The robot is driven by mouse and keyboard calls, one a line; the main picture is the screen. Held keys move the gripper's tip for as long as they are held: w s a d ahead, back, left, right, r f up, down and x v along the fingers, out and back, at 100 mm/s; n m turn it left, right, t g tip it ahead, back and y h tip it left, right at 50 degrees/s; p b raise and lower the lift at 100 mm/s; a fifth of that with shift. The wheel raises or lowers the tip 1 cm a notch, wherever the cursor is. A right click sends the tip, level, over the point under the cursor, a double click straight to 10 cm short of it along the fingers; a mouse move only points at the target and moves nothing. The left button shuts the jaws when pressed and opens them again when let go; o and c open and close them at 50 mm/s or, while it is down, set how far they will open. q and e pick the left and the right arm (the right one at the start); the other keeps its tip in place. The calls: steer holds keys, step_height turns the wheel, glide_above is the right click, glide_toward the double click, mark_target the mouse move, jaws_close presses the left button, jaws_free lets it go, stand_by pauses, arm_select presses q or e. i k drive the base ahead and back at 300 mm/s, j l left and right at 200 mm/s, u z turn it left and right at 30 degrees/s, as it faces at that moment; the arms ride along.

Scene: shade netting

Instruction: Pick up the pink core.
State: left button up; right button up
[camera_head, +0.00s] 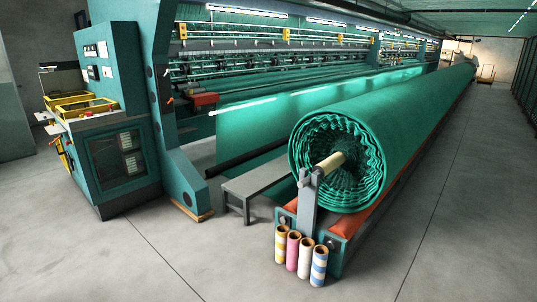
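The pink core (293,251) stands upright on the floor at the lower middle of the head view. It is second from the left in a close row of cores. A yellow-and-white core (281,245) is on its left. A plain cream core (306,258) is on its right, and a blue-and-white core (319,266) stands at the right end. The row is in front of the end of the stand that bears the green roll. Neither of my grippers is in this view.
A huge roll of green netting (400,135) lies behind the cores and runs far back. A grey bench (255,184) stands left of it. A teal machine cabinet (112,150) is at the left. The grey floor (190,265) in front and to the right is clear.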

mark_target(294, 237)
steer(key=i+j+z, duration=0.1)
steer(key=i, duration=0.6)
steer(key=i+j+z, duration=0.1)
steer(key=i, duration=0.65)
steer(key=i+j+z, duration=0.35)
steer(key=i+z, duration=0.15)
steer(key=i+j+z, duration=0.75)
steer(key=j+z, duration=0.2)
steer(key=j, duration=0.25)
steer(key=i+j+z, duration=0.15)
steer(key=j, duration=0.25)
steer(key=j+z, duration=0.15)
steer(key=j, duration=0.2)
